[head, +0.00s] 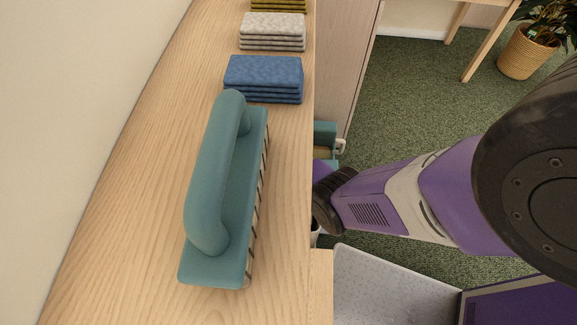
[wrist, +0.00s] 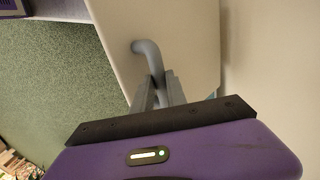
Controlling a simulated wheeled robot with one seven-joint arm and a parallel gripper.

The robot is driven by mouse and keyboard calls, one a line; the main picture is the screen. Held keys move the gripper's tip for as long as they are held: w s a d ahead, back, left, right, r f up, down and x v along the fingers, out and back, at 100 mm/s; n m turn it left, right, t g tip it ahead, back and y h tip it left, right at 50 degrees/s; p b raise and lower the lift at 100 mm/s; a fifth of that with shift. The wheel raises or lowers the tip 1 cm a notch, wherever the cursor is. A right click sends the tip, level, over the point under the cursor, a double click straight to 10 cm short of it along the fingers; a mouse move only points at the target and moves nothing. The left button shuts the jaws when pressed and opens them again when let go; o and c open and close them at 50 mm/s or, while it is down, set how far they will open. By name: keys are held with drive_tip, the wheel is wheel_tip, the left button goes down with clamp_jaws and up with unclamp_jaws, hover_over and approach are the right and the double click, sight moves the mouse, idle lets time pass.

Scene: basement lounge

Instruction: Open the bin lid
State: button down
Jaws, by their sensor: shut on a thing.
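In the wrist view, my gripper (wrist: 161,84) is shut on a grey bent handle (wrist: 147,50). The handle stands out from a smooth cream panel (wrist: 190,40), which looks like the bin lid, though I cannot confirm it. The fingers hide part of the handle. I cannot tell whether the panel is raised. In the head view, my purple arm reaches down beside the wooden counter, and the counter's edge hides the gripper and the handle.
The wooden counter (head: 140,225) holds a teal brush (head: 213,190), blue folded cloths (head: 262,78) and grey folded cloths (head: 272,32). A teal object (head: 325,138) sits low beside the counter. Green carpet (head: 415,90) is open toward a potted plant (head: 527,55).

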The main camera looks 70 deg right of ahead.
drive_tip(key=w+a+r, duration=0.1)
drive_tip(key=w+a, duration=0.1)
drive_tip(key=w, duration=0.4)
drive_tip(key=shift+a+b, duration=0.35)
drive_tip(key=shift+b, duration=0.05)
drive_tip(key=shift+r, duration=0.1)
drive_tip(key=shift+s, duration=0.1)
drive_tip(key=c, duration=1.5)
unclamp_jaws()
drive_tip(key=shift+o, duration=0.9)
drive_tip(key=shift+d+r, duration=0.1)
drive_tip(key=shift+r, duration=0.1)
drive_tip(key=shift+d, duration=0.1)
